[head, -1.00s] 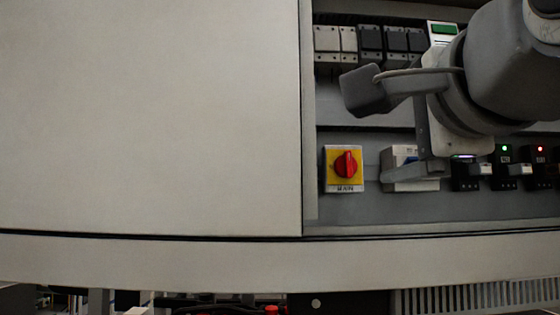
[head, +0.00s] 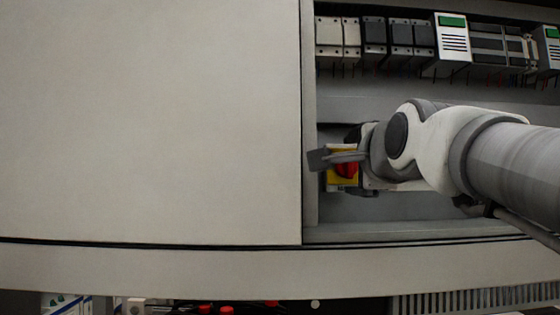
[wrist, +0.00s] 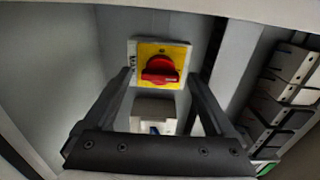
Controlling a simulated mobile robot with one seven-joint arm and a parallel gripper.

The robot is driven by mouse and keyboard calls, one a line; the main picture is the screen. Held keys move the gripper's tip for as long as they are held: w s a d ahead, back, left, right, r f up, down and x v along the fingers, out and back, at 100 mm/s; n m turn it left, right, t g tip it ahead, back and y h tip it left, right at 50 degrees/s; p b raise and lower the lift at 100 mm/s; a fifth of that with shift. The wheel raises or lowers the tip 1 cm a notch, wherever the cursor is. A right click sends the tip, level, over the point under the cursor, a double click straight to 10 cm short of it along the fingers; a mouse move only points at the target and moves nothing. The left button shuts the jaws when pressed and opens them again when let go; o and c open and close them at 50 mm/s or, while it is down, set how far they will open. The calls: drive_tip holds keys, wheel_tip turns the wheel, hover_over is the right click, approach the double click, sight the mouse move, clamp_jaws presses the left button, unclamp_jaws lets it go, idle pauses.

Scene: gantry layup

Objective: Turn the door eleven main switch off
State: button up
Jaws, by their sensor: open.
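The main switch is a red rotary knob (wrist: 160,70) on a yellow plate (wrist: 146,50) with a white label strip. In the wrist view it sits just beyond and between my fingertips. In the head view the knob (head: 347,168) and part of its plate show, partly hidden by my wrist. My gripper (wrist: 163,85) is open with one finger on each side of the knob's line. I cannot tell whether either finger touches the knob. In the wrist view the knob's grip bar lies roughly across the picture.
A large closed grey panel (head: 150,120) stands left of the open cabinet bay. A row of modules (head: 390,40) runs along the top. A white breaker (wrist: 153,112) sits beside the switch. My arm covers the lower right of the bay.

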drive_tip(key=c, duration=1.4)
drive_tip(key=shift+f+n+b, duration=0.1)
drive_tip(key=shift+n+b, duration=0.2)
drive_tip(key=n+b, duration=0.2)
drive_tip(key=shift+f+n, duration=0.1)
drive_tip(key=shift+n, duration=0.3)
drive_tip(key=n+b, duration=0.3)
drive_tip(key=n, duration=0.2)
drive_tip(key=n+b, duration=0.1)
drive_tip(key=n, duration=0.4)
drive_tip(key=shift+n+b, duration=0.7)
drive_tip(key=shift+n, duration=1.5)
